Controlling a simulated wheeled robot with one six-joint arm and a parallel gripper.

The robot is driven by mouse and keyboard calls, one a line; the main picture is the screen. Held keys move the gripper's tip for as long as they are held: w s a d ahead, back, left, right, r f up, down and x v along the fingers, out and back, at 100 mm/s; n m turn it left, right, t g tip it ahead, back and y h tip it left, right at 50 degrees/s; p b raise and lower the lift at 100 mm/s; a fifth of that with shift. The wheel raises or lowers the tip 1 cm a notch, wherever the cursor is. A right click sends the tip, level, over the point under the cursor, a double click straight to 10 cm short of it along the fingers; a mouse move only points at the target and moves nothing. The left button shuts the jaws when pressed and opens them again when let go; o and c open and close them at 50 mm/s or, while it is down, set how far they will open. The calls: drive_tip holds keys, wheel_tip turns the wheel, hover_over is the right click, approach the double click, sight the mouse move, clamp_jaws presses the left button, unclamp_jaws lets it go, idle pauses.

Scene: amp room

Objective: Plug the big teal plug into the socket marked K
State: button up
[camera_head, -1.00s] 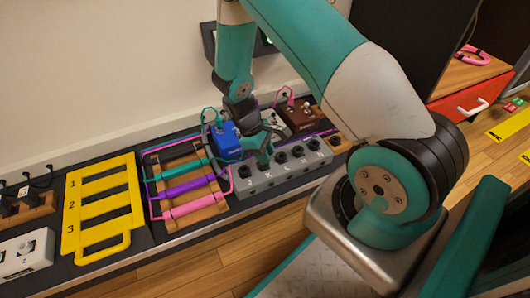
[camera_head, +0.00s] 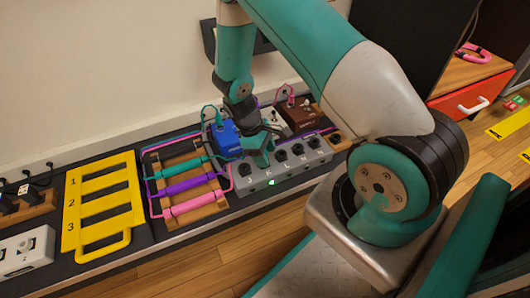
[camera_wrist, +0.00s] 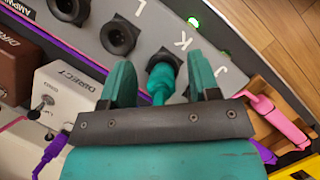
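The big teal plug (camera_wrist: 160,84) sits in the socket beside the letter K on the grey socket box (camera_head: 287,168). In the wrist view a green light (camera_wrist: 193,22) glows on the box near the K. My gripper (camera_wrist: 163,82) is open, with one teal finger on each side of the plug and a visible gap to it. In the head view my gripper (camera_head: 260,155) is low over the box and hides the plug. The socket near the letter L (camera_wrist: 120,36) is empty.
A blue pedal (camera_head: 226,139) and a brown pedal (camera_head: 300,115) stand behind the box. A wooden rack with teal, purple and pink cables (camera_head: 195,203) lies to the left. A yellow numbered frame (camera_head: 70,225) lies further left.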

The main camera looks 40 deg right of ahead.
drive_tip(key=shift+r, duration=0.1)
drive_tip(key=p+v, duration=0.9)
drive_tip(key=v, duration=0.8)
drive_tip(key=shift+r, duration=0.15)
drive_tip(key=s+a+r+t+y+p, duration=0.1)
drive_tip(key=s+a+r, duration=0.1)
drive_tip(key=a+r, duration=0.5)
drive_tip(key=s+a+r+t+y+p, duration=0.2)
drive_tip(key=s+a+r, duration=0.1)
drive_tip(key=r, duration=0.8)
drive_tip(key=s+a+r+n+t+y+p, duration=0.1)
drive_tip(key=s+a+r+y, duration=0.1)
drive_tip(key=s+a+r, duration=0.4)
drive_tip(key=s+a+r+y+p, duration=0.1)
drive_tip(key=s+a+r+p, duration=0.1)
drive_tip(key=s+r, duration=0.75)
wheel_tip(320, 180, up, 36)
drive_tip(key=p, duration=3.7)
drive_tip(key=shift+s, duration=0.45)
